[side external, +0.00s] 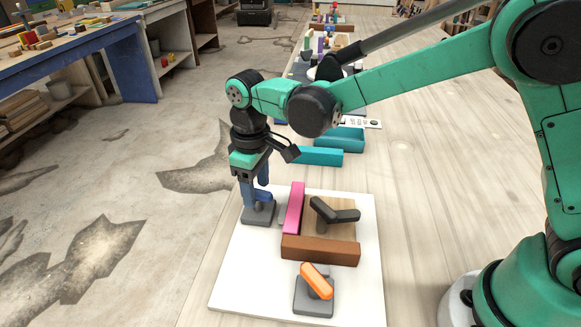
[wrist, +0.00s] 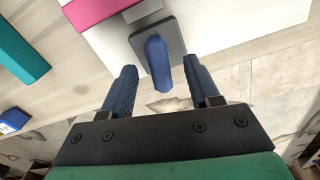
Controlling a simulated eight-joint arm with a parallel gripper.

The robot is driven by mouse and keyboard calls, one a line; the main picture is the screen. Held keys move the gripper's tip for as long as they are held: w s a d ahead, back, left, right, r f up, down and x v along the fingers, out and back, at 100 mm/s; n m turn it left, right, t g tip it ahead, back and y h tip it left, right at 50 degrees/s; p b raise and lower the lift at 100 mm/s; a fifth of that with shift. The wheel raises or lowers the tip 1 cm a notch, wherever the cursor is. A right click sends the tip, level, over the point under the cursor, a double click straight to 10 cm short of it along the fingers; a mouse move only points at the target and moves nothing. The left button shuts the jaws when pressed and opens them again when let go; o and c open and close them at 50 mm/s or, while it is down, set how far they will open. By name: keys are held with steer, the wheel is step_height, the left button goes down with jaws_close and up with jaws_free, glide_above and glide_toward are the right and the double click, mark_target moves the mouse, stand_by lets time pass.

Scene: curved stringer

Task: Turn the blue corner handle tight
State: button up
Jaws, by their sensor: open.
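The blue corner handle (side external: 263,196) sits on a dark grey square base (side external: 258,214) at the far left corner of the white board (side external: 245,270). In the wrist view the blue handle (wrist: 158,62) stands on its grey base (wrist: 178,38), between the lines of my two fingers. My gripper (side external: 255,187) points down at the handle in the side view. In the wrist view my gripper (wrist: 163,82) is open, with one blue finger on each side of the handle and a gap on both sides. The fingers partly hide the handle in the side view.
A pink bar (side external: 294,208) stands just right of the handle. A brown bar (side external: 320,250), a wooden block with a dark grey lever (side external: 334,213), and an orange handle (side external: 317,281) are also on the board. Teal blocks (side external: 318,156) lie behind it.

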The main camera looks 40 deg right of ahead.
mark_target(256, 190)
steer(key=shift+f, duration=0.2)
jaws_close()
steer(key=shift+m, duration=0.4)
jaws_free()
steer(key=shift+r, duration=2.85)
